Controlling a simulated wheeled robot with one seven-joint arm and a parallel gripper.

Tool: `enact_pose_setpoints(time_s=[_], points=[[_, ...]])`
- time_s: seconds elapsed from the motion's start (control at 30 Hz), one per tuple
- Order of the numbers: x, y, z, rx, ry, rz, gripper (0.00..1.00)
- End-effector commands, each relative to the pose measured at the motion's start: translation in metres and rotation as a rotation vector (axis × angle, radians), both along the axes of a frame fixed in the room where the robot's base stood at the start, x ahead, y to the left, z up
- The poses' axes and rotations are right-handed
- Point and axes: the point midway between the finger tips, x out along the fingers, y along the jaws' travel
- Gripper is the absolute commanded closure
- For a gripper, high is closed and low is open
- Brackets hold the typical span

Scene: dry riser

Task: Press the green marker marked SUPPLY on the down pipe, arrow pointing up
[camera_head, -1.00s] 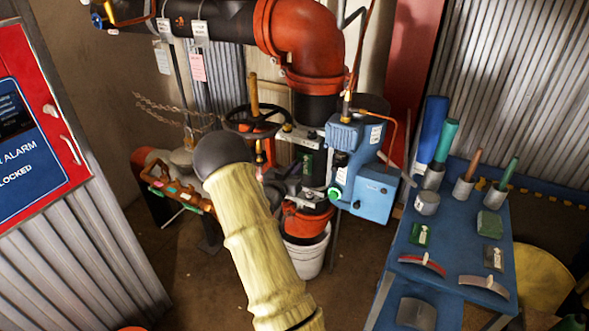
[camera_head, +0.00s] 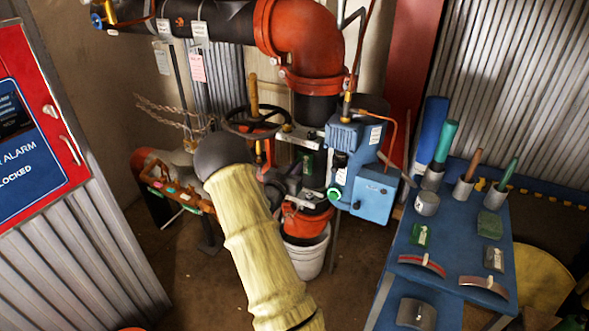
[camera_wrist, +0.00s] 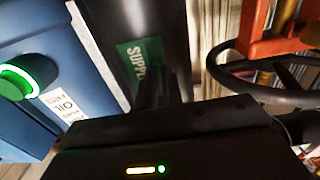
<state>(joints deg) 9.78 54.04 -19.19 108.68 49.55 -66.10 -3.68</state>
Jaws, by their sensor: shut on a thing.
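The green marker (camera_wrist: 138,60) with white SUPPLY lettering lies against the dark down pipe (camera_wrist: 115,20) in the wrist view. Its lettering runs sideways in that picture, and its end is hidden by my fingers. My gripper (camera_wrist: 160,88) is shut on the marker's edge, close to the pipe face. In the head view the marker (camera_head: 306,161) shows small and green on the black pipe below the orange elbow (camera_head: 305,45). The arrow cannot be made out in either view. My forearm covers part of the area left of the pipe.
A blue box (camera_head: 375,190) with a green-lit button stands right of the pipe. A black handwheel (camera_head: 252,122) is close on the left. A white bucket (camera_head: 306,255) stands below. The blue bench (camera_head: 395,285) at right holds another green plate (camera_head: 419,235) and curved plates.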

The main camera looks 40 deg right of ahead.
Motion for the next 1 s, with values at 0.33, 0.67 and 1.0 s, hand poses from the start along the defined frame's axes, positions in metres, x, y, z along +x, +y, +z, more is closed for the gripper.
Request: enact_pose_setpoints(time_s=[0.33, 0.67, 1.0], points=[[0.0009, -0.0023, 0.0, 0.0, 0.0, 0.0, 1.0], [0.0015, -0.0042, 0.0, -0.001, 0.0, 0.0, 1.0], [0.0021, -0.0058, 0.0003, -0.001, 0.0, 0.0, 1.0]])
